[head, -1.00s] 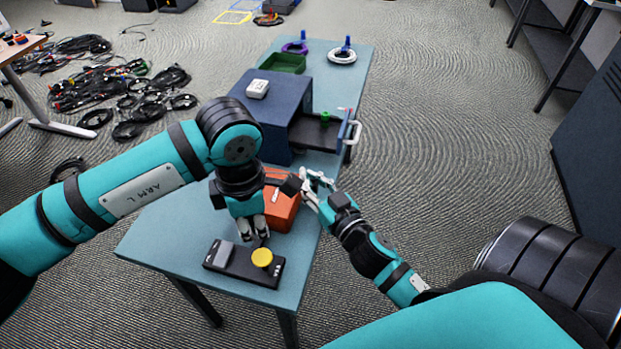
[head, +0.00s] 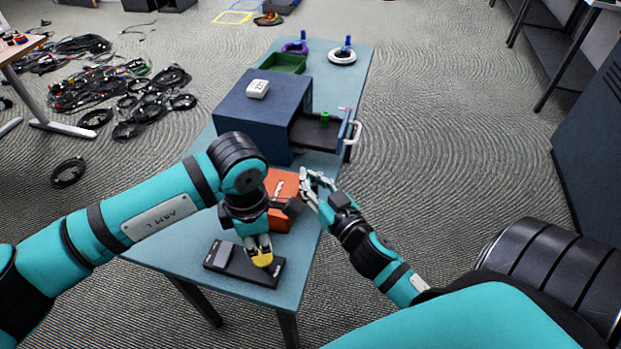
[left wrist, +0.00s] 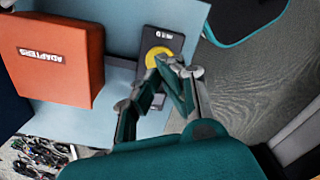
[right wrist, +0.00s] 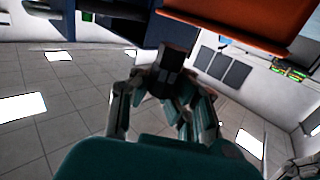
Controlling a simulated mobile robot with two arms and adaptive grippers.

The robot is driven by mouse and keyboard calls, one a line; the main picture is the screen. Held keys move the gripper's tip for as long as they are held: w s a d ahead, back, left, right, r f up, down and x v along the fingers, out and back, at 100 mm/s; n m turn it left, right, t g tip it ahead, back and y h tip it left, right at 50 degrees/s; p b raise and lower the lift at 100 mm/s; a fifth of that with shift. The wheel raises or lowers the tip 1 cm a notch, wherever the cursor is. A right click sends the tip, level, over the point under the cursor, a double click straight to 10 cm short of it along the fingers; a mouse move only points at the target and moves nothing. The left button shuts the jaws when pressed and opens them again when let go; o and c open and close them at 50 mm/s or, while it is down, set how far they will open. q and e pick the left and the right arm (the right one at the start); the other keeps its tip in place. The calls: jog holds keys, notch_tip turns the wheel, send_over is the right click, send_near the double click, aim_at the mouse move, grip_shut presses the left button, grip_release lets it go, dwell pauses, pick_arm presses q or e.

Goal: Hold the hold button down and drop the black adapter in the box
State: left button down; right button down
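The hold button (head: 262,259) is a yellow round cap on a black base (head: 225,262) at the table's near end. My left gripper (head: 258,245) points down with its fingers together, its tips at the button; it also shows in the left wrist view (left wrist: 177,68). Whether the button is pressed down I cannot tell. The orange box (head: 283,182), labelled ADAPTERS in the left wrist view (left wrist: 50,65), stands behind the button base. My right gripper (head: 314,180) is at the box's right side. In the right wrist view, it is shut on the black adapter (right wrist: 176,62).
A blue cabinet (head: 250,108) with an open drawer (head: 318,131) stands behind the box. Cable coils (head: 150,100) cover the floor at left.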

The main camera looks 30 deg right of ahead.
aim_at(262, 257)
pick_arm(q)
jog(key=shift+f, duration=3.25)
pick_arm(e)
jog(key=shift+w+a+r, duration=0.1)
dwell(0.3)
